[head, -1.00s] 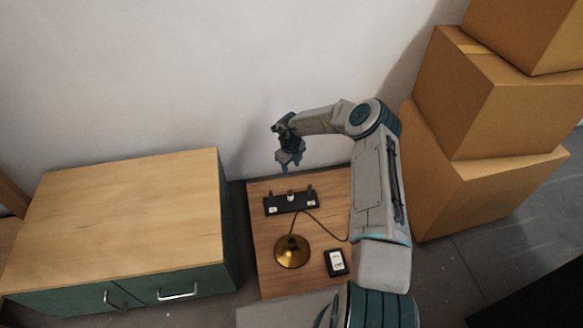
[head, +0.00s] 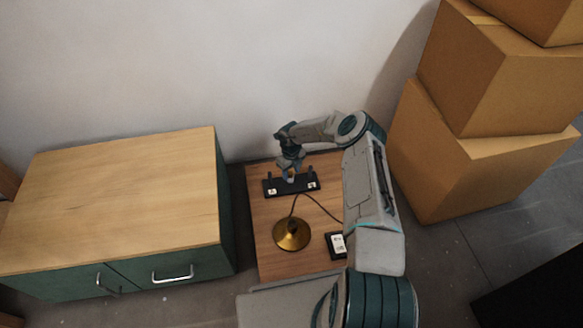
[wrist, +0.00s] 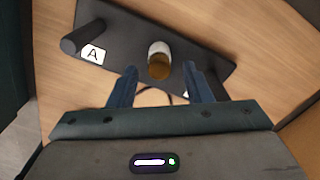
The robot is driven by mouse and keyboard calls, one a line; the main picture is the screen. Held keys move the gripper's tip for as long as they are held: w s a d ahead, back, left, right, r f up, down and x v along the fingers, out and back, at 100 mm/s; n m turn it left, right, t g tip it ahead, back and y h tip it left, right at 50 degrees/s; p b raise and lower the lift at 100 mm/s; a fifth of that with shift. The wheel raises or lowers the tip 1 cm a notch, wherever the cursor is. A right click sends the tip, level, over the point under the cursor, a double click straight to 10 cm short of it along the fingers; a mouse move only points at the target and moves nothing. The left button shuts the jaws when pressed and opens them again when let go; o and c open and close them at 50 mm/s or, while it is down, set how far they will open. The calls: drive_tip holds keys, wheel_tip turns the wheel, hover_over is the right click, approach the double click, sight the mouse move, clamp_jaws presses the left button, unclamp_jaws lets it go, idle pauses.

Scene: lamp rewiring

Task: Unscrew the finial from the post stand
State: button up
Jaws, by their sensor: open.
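The post stand (head: 274,186) is a black plate with upright posts and white labels, at the back of the small wooden table. It also shows in the wrist view (wrist: 120,42), with a black post and a label "A" at its left. A short upright piece with a white rim and brass-brown top (wrist: 159,61) stands mid-plate; I cannot tell if it is the finial. My gripper (head: 288,178) is low over the stand, pointing down. In the wrist view its blue fingers (wrist: 165,82) are open, apart on either side of that piece's near end, with nothing held.
A brass lamp base (head: 291,235) with a dark cord stands in front of the stand on the table (head: 268,262). A black-framed white card (head: 337,246) lies to its right. A cabinet (head: 120,195) is at left, cardboard boxes (head: 480,150) at right.

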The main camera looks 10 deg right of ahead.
drive_tip(key=shift+f, duration=0.35)
clamp_jaws()
drive_tip(key=c, duration=1)
unclamp_jaws()
drive_tip(key=c, duration=1)
unclamp_jaws()
drive_tip(key=shift+f+n+b, duration=0.1)
drive_tip(key=shift+n+b, duration=0.65)
drive_tip(key=shift+n, duration=0.35)
drive_tip(key=n+b, duration=0.1)
drive_tip(key=n, duration=0.3)
drive_tip(key=shift+w, duration=0.15)
drive_tip(key=shift+r+n, duration=0.2)
drive_tip(key=shift+n, duration=0.7)
